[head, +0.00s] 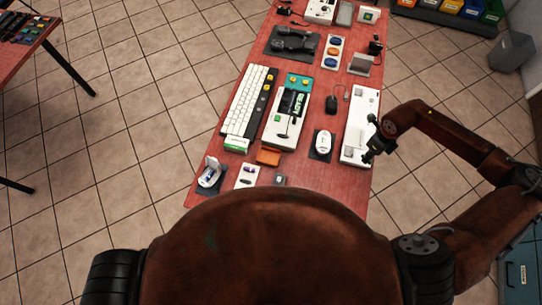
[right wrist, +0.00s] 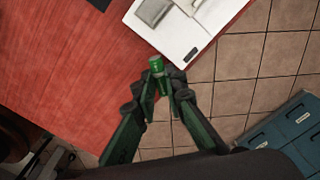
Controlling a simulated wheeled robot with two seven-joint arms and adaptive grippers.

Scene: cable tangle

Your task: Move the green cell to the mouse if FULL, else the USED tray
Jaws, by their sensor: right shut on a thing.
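My right gripper (head: 376,146) is at the right edge of the red table, over the near end of a long white panel. In the right wrist view, my right gripper (right wrist: 166,86) is shut on the green cell (right wrist: 156,64), which stands out between the fingertips beside the white panel's corner. Any label on the cell is too small to read. A white mouse (head: 324,142) lies on a dark pad left of the white panel. I cannot make out a tray marked USED. My left gripper is not in view.
The white panel (head: 354,140) also shows in the right wrist view (right wrist: 180,28). A blue case (head: 520,270) stands on the floor at right.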

